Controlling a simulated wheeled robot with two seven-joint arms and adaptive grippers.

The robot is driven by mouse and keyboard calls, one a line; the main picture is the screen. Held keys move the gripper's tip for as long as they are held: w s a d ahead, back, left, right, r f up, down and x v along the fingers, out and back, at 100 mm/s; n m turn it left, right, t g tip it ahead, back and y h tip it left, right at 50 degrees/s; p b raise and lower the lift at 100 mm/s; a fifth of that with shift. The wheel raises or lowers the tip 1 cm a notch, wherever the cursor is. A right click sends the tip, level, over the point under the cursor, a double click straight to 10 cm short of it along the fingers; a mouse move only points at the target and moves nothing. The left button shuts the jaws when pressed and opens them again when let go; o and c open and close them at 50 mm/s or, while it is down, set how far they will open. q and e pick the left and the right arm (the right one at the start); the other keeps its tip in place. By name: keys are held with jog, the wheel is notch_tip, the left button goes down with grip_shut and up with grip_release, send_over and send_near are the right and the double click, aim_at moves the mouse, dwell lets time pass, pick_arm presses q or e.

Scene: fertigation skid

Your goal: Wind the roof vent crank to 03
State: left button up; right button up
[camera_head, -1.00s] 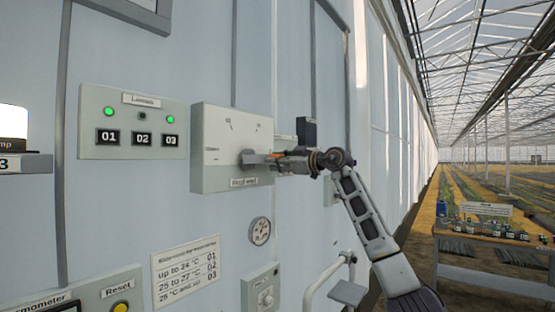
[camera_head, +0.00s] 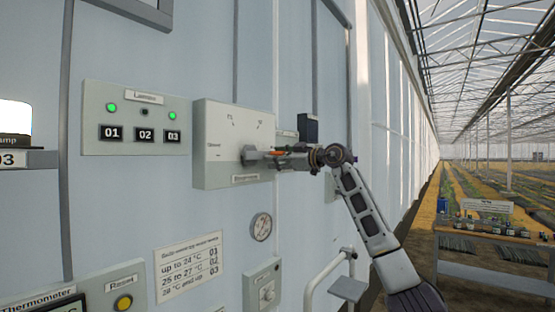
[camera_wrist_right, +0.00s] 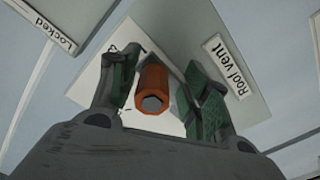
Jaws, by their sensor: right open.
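The roof vent box (camera_head: 214,172) is a light grey panel on the wall, with a few marks on its face, one apparently reading Closed. A grey crank hub (camera_head: 250,155) sticks out from it, with an orange grip (camera_head: 280,152). My right gripper (camera_head: 284,159) is at this grip, coming from the right. In the right wrist view the orange grip (camera_wrist_right: 152,88) lies between the two open green-padded fingers of the right gripper (camera_wrist_right: 158,80). A gap shows on both sides. The Roof vent label (camera_wrist_right: 226,66) is beside it. My left gripper is out of view.
A lamp panel (camera_head: 138,139) with displays 01, 02 and 03 and two lit green lamps is left of the box. Below are a temperature notice (camera_head: 190,267), a round gauge (camera_head: 261,227) and a small switch box (camera_head: 263,288). A grey rail (camera_head: 316,284) projects at lower right.

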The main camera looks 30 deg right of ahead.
jog(key=shift+s+d, duration=0.15)
jog(key=shift+d, duration=0.1)
jog(key=v, duration=1.1)
jog(key=shift+s+a, duration=0.2)
jog(key=shift+s, duration=0.2)
jog(key=shift+n, duration=0.3)
